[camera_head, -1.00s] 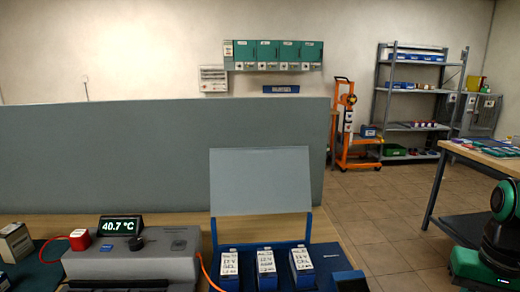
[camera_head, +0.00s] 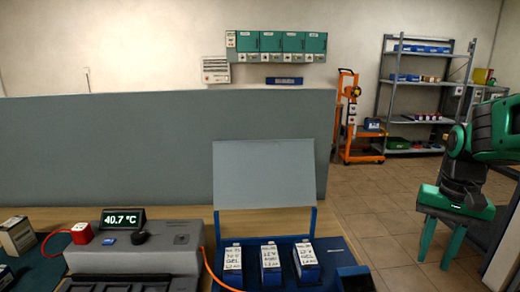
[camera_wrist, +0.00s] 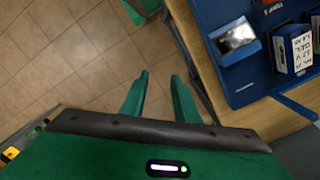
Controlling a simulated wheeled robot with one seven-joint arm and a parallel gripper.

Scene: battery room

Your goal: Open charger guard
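The blue charger (camera_head: 335,250) sits on the wooden table, with several white-topped batteries standing in it; one battery (camera_head: 270,262) is in the middle. A flat grey panel (camera_head: 265,175), which looks like the guard, stands upright at the back of the charger on blue side arms. In the wrist view the charger (camera_wrist: 240,80) is at the top right, with a small screen (camera_wrist: 235,38). My gripper (camera_head: 442,255) is open and empty, pointing down over the floor to the right of the table, clear of charger and panel. Its green fingers show apart in the wrist view (camera_wrist: 162,80).
A grey unit (camera_head: 135,255) with a 40.7 °C display (camera_head: 123,219) stands left of the charger, with an orange cable between them. A large grey divider (camera_head: 100,150) rises behind the table. Tiled floor (camera_head: 375,190) lies open to the right.

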